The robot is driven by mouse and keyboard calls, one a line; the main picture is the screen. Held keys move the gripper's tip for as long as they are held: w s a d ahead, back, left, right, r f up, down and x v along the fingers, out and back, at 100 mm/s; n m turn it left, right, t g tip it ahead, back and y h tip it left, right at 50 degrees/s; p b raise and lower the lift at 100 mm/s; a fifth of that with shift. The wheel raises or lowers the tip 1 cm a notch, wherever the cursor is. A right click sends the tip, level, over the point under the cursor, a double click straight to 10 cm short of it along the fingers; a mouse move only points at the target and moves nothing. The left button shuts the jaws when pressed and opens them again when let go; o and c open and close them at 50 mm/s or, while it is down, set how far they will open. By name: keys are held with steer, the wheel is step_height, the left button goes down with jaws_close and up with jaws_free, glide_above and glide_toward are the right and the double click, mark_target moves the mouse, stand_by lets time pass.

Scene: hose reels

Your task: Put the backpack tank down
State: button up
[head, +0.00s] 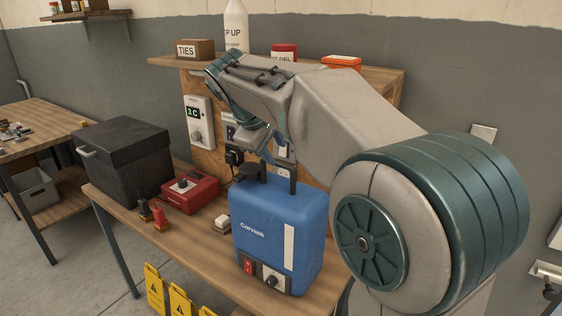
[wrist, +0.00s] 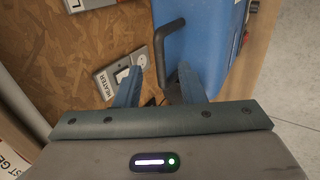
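The backpack tank (head: 275,235) is a blue box labelled "Corvask", with a dark cap and a dark handle on top. It stands upright on the wooden bench (head: 130,215), close to the front edge. In the wrist view the tank (wrist: 205,45) is at the upper right, with its bent black handle (wrist: 160,50) reaching down towards my fingers. My gripper (wrist: 160,92) is open, its two blue fingers apart. The handle's lower end lies near the right finger; I cannot tell whether they touch. In the head view my arm hides most of the gripper above the tank.
On the bench left of the tank are a black lidded box (head: 125,165), a red device (head: 190,192) and small red and black items. Behind is a wooden panel with sockets and a shelf (head: 385,78) holding a bottle and boxes. Yellow signs (head: 157,290) stand below the front edge.

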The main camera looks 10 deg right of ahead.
steer(key=s+d+f+m+y, duration=0.1)
steer(key=s+f+m, duration=0.2)
steer(key=s+f, duration=0.3)
steer(key=s+d+f+m+g+y, duration=0.1)
steer(key=s+f, duration=0.4)
steer(key=s, duration=0.6)
steer(key=s+d+f+m+y, duration=0.1)
steer(key=s+f+m+y, duration=0.1)
steer(key=s+f+m, duration=0.2)
steer(key=s+f, duration=0.2)
steer(key=s, duration=0.2)
steer(key=shift+s+d+f+m+y, duration=0.25)
steer(key=shift+d+f+m+y, duration=0.1)
steer(key=shift+m+y, duration=0.05)
stand_by(0.8)
